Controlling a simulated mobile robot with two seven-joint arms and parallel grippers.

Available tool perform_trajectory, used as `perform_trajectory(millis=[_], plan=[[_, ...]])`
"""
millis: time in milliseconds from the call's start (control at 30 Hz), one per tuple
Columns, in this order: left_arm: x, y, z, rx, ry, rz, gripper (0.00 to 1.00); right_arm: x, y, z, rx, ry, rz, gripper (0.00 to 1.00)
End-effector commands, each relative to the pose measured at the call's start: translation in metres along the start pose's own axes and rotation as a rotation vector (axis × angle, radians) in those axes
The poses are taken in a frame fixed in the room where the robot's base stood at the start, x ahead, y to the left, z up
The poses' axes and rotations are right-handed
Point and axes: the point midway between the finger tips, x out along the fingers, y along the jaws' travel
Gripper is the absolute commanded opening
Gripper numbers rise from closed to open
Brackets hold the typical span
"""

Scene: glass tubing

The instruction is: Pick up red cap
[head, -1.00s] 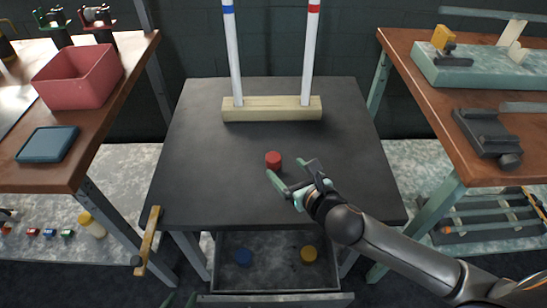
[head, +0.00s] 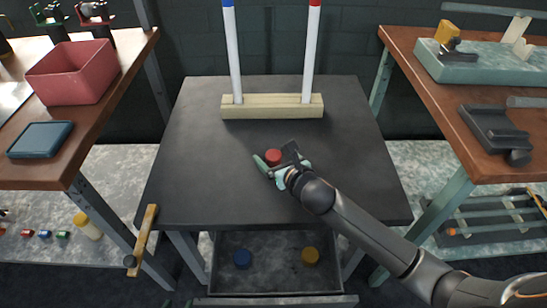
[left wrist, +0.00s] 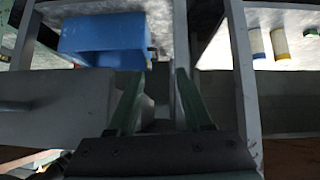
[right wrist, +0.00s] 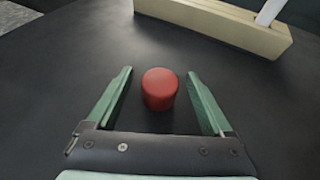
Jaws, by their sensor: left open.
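The red cap (head: 273,157) stands on the dark tabletop (head: 210,185), in front of the wooden block. My right gripper (head: 275,154) is open, with one finger on each side of the cap. In the right wrist view the red cap (right wrist: 160,90) sits between the two green fingertips (right wrist: 160,73), with a visible gap on both sides. My left gripper (left wrist: 155,75) is open and empty in the left wrist view. In the head view only its fingertips (head: 178,303) show at the bottom edge.
A wooden block (head: 270,107) holds two white tubes, banded blue and red, at the back. Side benches stand left and right. The tabletop around the cap is clear.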

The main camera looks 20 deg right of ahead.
Motion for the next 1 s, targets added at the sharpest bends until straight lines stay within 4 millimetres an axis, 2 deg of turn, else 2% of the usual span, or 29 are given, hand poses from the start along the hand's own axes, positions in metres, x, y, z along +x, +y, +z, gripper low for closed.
perform_trajectory(millis=[67, 733, 1000], plan=[[-0.0001, -0.0001, -0.0006, 0.0, 0.002, 0.0, 0.5, -0.0002, -0.0001, -0.0002, 0.0, 0.0, 0.0, 0.77], [0.001, 0.002, -0.0043, 0.001, 0.011, 0.005, 0.5, -0.0004, -0.0001, -0.0006, 0.0, 0.001, -0.001, 0.01], [0.0008, 0.0023, -0.0047, 0.0, 0.011, 0.005, 0.5, -0.0007, -0.0002, 0.0003, 0.0, 0.001, -0.001, 0.0]])
